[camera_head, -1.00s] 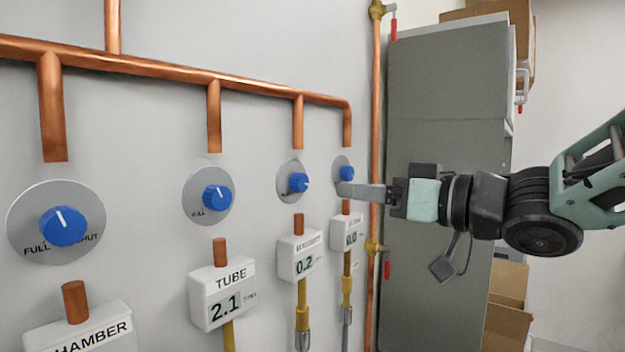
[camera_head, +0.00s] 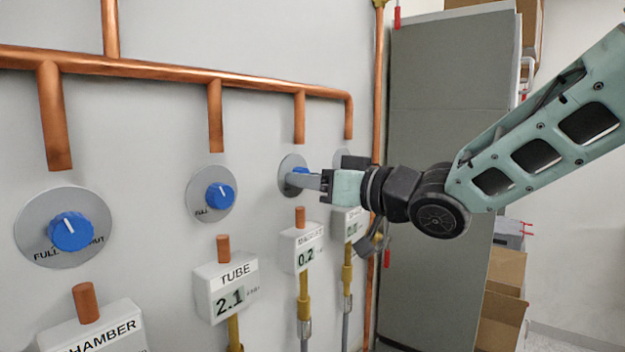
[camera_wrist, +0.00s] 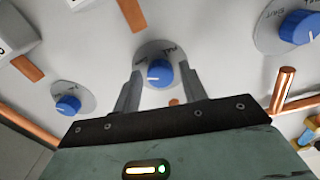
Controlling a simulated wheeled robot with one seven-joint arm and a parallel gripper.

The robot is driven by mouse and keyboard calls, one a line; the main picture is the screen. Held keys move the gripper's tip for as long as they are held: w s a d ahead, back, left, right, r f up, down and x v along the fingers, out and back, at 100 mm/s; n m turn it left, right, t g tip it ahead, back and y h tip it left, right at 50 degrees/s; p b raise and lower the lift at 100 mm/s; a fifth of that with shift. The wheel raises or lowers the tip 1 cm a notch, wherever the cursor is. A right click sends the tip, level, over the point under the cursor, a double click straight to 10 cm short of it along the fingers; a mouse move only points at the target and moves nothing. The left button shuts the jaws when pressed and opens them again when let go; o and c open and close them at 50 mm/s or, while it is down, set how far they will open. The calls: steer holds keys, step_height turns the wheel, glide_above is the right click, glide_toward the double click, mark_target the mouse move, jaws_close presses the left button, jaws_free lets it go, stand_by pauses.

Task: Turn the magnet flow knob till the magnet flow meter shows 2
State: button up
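The magnet flow knob is a blue dial (camera_head: 300,171) on a round grey plate, third from the left; my gripper partly covers it in the head view. In the wrist view the blue knob (camera_wrist: 158,73) sits between my two fingers, its white mark visible. My gripper (camera_head: 290,181) points at the wall at this knob. In the wrist view my gripper (camera_wrist: 160,79) is open, with a finger on each side of the knob and gaps showing. The magnet flow meter (camera_head: 304,249) below reads 0.2.
The tube knob (camera_head: 220,196) and its meter (camera_head: 227,287), reading 2.1, are to the left. The chamber knob (camera_head: 71,232) is farther left. Another meter (camera_head: 349,227) is close on the right, partly hidden by my arm. A grey cabinet (camera_head: 440,120) stands behind my arm.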

steer(key=c, duration=0.6)
steer(key=shift+f+n+b, duration=0.15)
steer(key=shift+n+b, duration=0.15)
steer(key=shift+b, duration=0.15)
steer(key=shift+f+n+b, duration=0.15)
steer(key=shift+n+b, duration=0.75)
steer(key=shift+b, duration=0.25)
steer(key=shift+w+d+r+n+b, duration=0.1)
steer(key=shift+r+n+b, duration=0.05)
steer(key=shift+n+b, duration=3.3)
steer(key=shift+r+n+b, duration=0.15)
steer(key=shift+n+b, duration=2.5)
steer(key=shift+n, duration=1.5)
